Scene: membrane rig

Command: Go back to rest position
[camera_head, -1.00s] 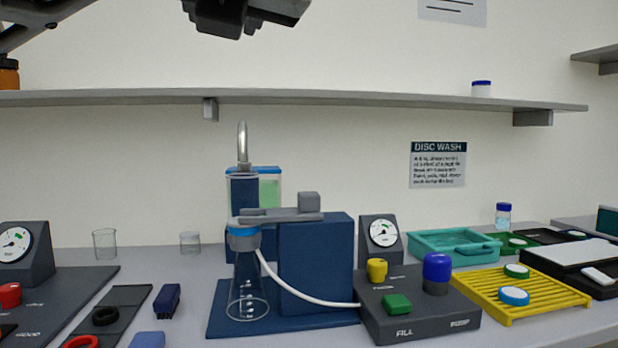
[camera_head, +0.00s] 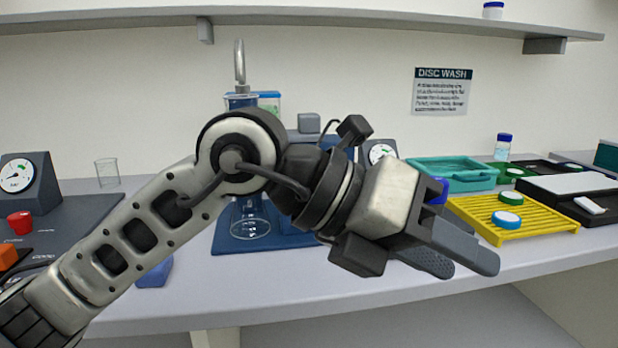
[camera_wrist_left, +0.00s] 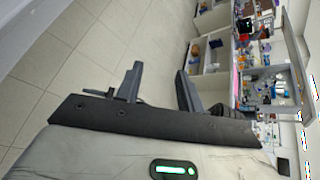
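My left gripper (camera_head: 468,268) reaches across the front of the bench in the head view, its fingers pointing right and down. It is in front of the yellow rack and the pump unit. In the left wrist view the two fingers (camera_wrist_left: 159,70) stand apart with nothing between them, so it is open and empty. My left arm hides much of the blue rig (camera_head: 228,240) and nearly all of the fill control box. My right gripper is in neither view.
A yellow slatted rack (camera_head: 530,222) with round discs, a teal tray (camera_head: 450,178) and a black tray (camera_head: 545,192) stand at the right. A dark gauge panel (camera_head: 75,218) is at the left. A shelf (camera_head: 300,15) runs above. The floor (camera_wrist_left: 50,70) beyond the fingers is clear.

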